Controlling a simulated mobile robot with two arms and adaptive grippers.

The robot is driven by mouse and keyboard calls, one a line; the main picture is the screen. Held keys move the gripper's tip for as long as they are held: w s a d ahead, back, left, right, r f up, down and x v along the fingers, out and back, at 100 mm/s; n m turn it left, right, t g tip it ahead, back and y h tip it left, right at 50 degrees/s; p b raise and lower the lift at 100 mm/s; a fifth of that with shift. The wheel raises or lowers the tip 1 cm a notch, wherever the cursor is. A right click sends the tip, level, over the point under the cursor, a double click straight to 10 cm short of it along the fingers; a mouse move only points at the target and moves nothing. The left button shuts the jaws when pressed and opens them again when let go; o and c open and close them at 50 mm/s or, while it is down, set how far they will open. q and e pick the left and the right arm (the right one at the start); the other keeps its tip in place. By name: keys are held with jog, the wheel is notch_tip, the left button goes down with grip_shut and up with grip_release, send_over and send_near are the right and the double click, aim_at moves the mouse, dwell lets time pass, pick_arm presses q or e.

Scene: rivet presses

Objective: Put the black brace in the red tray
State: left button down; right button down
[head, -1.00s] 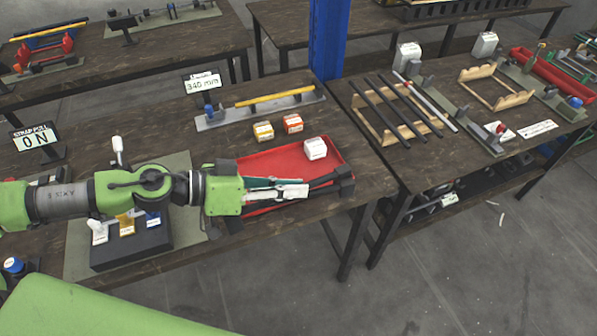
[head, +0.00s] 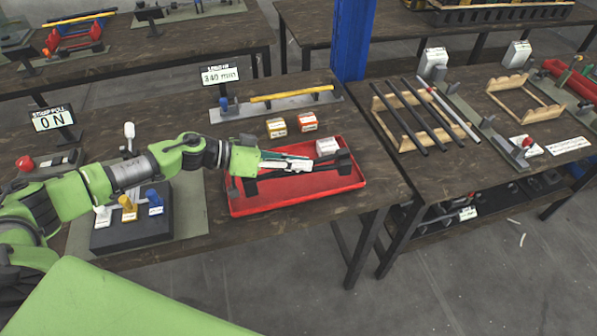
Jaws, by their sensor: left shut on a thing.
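The red tray (head: 300,203) lies on the near table, right of my left arm. My left gripper (head: 305,165) is over the tray and shut on the black brace (head: 325,164). The brace is a dark bar with a block at each end. It lies lengthwise across the tray's outline, its right end block near the tray's right side and its left end near the left side. The gripper hides its middle. I cannot tell whether the brace touches the tray floor. My right gripper is not in view.
A white box (head: 327,147) sits at the tray's back edge. A grey fixture with a yellow bar (head: 292,97) is farther back. A black block with levers (head: 130,228) stands left of the tray.

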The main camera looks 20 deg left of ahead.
pick_arm(q)
jog(key=shift+w+a+f, duration=0.2)
jog(key=shift+w+f, duration=0.15)
jog(key=shift+f, duration=0.05)
notch_tip(320, 180, down, 3)
jog(key=shift+f, duration=0.1)
jog(key=c, duration=2.1)
grip_release()
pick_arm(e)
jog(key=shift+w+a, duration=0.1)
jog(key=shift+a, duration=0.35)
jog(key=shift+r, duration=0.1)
